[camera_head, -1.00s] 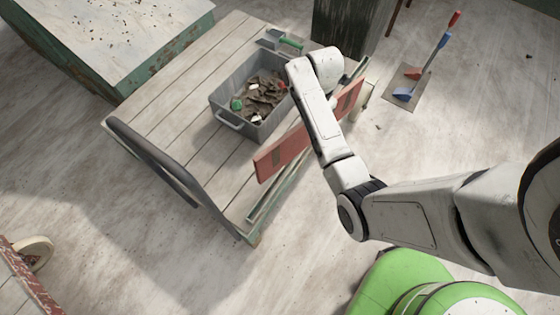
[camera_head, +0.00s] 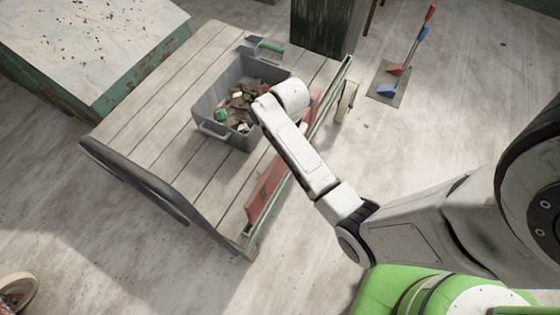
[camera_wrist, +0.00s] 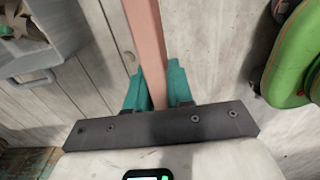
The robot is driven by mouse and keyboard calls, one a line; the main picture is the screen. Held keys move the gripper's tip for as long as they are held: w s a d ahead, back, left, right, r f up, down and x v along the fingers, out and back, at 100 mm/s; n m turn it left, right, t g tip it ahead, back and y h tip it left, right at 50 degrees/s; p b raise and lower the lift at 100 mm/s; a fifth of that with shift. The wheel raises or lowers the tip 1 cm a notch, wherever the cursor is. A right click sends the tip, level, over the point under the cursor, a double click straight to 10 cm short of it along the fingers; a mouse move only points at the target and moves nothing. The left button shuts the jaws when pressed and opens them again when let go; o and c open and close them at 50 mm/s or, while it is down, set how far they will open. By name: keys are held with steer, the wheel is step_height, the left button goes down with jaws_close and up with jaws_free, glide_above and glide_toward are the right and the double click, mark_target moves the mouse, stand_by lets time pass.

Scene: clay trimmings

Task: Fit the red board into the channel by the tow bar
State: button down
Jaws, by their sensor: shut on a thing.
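The red board (camera_head: 264,192) stands on its long edge along the right side of the wooden cart (camera_head: 190,78). The channel, a green rail (camera_head: 334,95), runs along that same side. The board lies close along the channel; I cannot tell whether its lower edge is inside. The dark curved tow bar (camera_head: 135,180) is at the cart's near left end. In the wrist view, my gripper (camera_wrist: 157,88) has its teal fingers shut on the board (camera_wrist: 146,40). In the head view my arm hides the gripper and the board's middle.
A grey bin (camera_head: 206,112) of clay scraps sits on the cart, left of my arm, and shows in the wrist view (camera_wrist: 55,57). A green-handled tool (camera_head: 270,47) lies behind it. A green-sided table (camera_head: 90,40) stands left.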

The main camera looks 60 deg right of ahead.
steer(key=a+f, duration=0.1)
steer(key=f, duration=0.1)
steer(key=a+f+b, duration=0.1)
steer(key=f, duration=0.1)
steer(key=a+f, duration=0.1)
steer(key=f, duration=0.1)
steer(key=shift+w+a+f+b, duration=0.1)
steer(key=shift+w+b, duration=0.25)
steer(key=shift+b, duration=0.05)
steer(key=shift+f, duration=0.4)
steer(key=c, duration=1.3)
jaws_free()
steer(key=o, duration=0.3)
steer(key=shift+r, duration=0.15)
